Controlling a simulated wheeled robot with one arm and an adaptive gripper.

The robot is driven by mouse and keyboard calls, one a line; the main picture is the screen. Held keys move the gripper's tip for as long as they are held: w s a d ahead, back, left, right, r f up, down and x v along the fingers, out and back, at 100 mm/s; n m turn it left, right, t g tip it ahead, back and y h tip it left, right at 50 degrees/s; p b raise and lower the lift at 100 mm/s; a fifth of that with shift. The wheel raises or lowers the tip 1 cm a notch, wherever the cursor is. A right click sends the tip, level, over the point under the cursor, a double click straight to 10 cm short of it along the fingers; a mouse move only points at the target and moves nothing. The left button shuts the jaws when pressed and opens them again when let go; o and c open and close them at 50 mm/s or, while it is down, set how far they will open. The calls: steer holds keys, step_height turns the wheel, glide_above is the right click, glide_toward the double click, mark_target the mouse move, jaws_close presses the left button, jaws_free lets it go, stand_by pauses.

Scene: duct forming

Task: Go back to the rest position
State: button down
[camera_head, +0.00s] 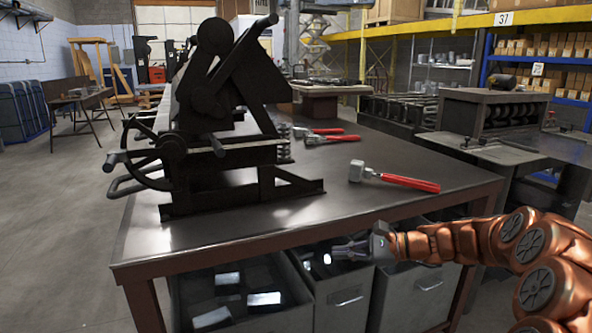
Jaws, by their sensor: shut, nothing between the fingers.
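My gripper (347,252) is shut and empty at the lower middle of the view. It is in front of the workbench's front edge, with the bins under the bench behind it. My copper-coloured arm (455,240) reaches in from the right. The dark-topped workbench (350,215) stands ahead, below and beyond the machine and tools. No object is in the gripper.
A black forming machine (220,150) with a handwheel stands on the bench's left. A red-handled hammer (395,179) and more red-handled tools (325,135) lie to its right. Grey bins (345,300) sit underneath.

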steer(key=s+a+r+n+g+h+p, duration=0.2)
steer(key=s+r+n+p, duration=0.1)
steer(key=s, duration=0.5)
steer(key=s+a+r+n+g+h+p, duration=0.2)
steer(key=s+r+n+p, duration=0.1)
steer(key=s, duration=0.4)
steer(key=s+a+r+n+g+h+p, duration=0.1)
steer(key=s+a+r+n+p, duration=0.25)
steer(key=s, duration=0.45)
steer(key=s+d+r+n+h+p, duration=0.2)
steer(key=s+d+r+h+p, duration=0.1)
steer(key=s+d, duration=0.4)
steer(key=s+d+r+n+g+h+p, duration=0.1)
steer(key=s+d+r+n+h+p, duration=0.2)
steer(key=s, duration=1)
steer(key=d+h+p, duration=0.3)
steer(key=d+p, duration=0.1)
steer(key=p, duration=0.1)
steer(key=shift+s+d+n, duration=0.15)
steer(key=shift+s+n, duration=0.2)
steer(key=shift+s, duration=0.05)
